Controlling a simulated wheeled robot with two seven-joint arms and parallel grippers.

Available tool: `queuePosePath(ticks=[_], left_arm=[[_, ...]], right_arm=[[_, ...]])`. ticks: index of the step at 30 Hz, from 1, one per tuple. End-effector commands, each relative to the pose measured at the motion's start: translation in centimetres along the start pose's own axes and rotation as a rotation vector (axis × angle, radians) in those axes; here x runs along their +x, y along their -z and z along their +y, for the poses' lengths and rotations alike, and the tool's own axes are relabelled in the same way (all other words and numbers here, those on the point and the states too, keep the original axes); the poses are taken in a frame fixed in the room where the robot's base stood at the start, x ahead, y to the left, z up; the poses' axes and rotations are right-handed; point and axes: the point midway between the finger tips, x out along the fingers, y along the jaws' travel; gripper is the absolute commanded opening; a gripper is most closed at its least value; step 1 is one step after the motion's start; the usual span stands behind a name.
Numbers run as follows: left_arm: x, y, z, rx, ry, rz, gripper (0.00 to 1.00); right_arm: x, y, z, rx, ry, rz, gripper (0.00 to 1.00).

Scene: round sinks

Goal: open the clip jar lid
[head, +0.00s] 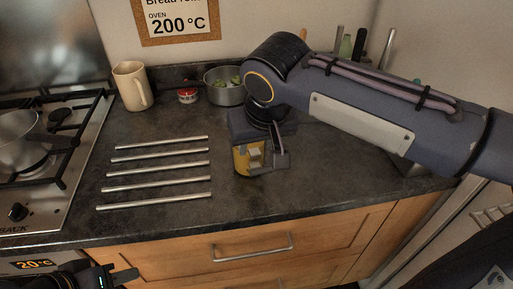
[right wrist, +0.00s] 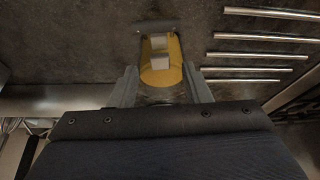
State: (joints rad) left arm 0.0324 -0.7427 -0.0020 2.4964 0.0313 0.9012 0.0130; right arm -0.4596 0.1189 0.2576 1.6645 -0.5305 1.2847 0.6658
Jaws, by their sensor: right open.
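The clip jar (head: 243,160) stands on the dark countertop below my right gripper, its top largely hidden by the gripper in the head view. It looks yellow with pale blocks on its side. In the right wrist view the jar (right wrist: 161,76) lies between the two fingers, with a dark bar at its far end. My right gripper (head: 262,157) is open and points down, one finger on each side of the jar; I cannot tell whether they touch it. Whether the lid is open is not clear. My left gripper (head: 112,278) is at the bottom left, partly cut off, away from the jar.
Several metal bars (head: 157,168) lie on the counter left of the jar. A mug (head: 131,87), a small red-and-white tin (head: 187,96) and a pot (head: 225,93) with green pieces stand behind. A gas hob (head: 50,178) is at left. A drawer handle (head: 252,250) sticks out below the counter edge.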

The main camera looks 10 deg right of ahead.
Motion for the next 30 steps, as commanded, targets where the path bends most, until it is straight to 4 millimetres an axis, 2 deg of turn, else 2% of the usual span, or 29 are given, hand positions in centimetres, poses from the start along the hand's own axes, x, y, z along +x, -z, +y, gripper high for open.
queuePosePath(ticks=[3,6,14,17,24,30], left_arm=[[0.2,-0.1,-0.1,0.000,0.000,0.000,0.34],[0.2,-0.1,-0.1,0.000,0.000,0.000,0.34],[0.2,-0.1,-0.1,0.000,0.000,0.000,0.34],[0.2,-0.1,-0.1,0.000,0.000,0.000,0.34],[0.2,-0.1,-0.1,0.000,0.000,0.000,0.34],[0.2,-0.1,-0.1,0.000,0.000,0.000,0.34]], right_arm=[[1.4,0.0,0.0,-0.001,0.000,-0.001,0.44],[2.0,0.0,0.0,-0.001,0.000,-0.001,0.44],[2.1,0.0,0.0,0.000,0.001,0.001,0.44],[2.1,0.0,0.0,0.000,0.001,0.000,0.33],[2.1,0.0,0.0,0.000,0.001,0.000,0.02],[2.1,0.0,0.0,0.000,0.001,0.000,0.00]])
